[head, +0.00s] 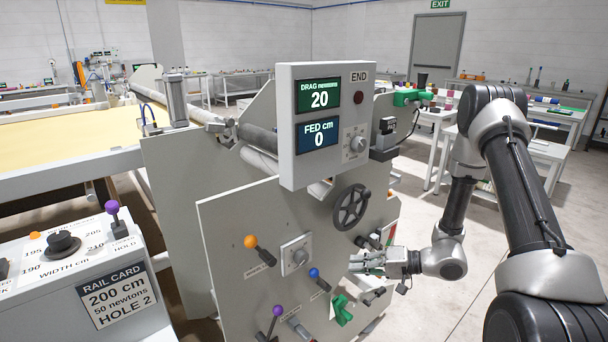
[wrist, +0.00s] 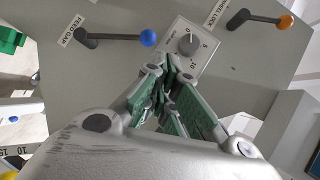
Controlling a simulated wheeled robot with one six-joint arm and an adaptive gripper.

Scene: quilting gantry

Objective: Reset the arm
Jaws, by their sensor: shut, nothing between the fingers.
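My gripper (head: 366,263) is in front of the grey machine end panel (head: 225,225), to the right of the blue-knobbed lever and below the handwheel. In the wrist view my gripper (wrist: 168,78) has its green-padded fingers brought together at the tips, with nothing held. The fingertips overlap the lower edge of the dial plate (wrist: 205,52) in that picture; I cannot tell the gap to the panel. My arm (head: 520,190) comes in from the right, bent at the elbow.
The panel carries an orange-knobbed lever (head: 251,242), a blue-knobbed lever (head: 314,273), a handwheel (head: 351,207) and a green handle (head: 342,310). A display box (head: 321,125) reads drag 20, fed 0. A rail card (head: 118,296) is at lower left. Open floor (head: 470,300) lies right.

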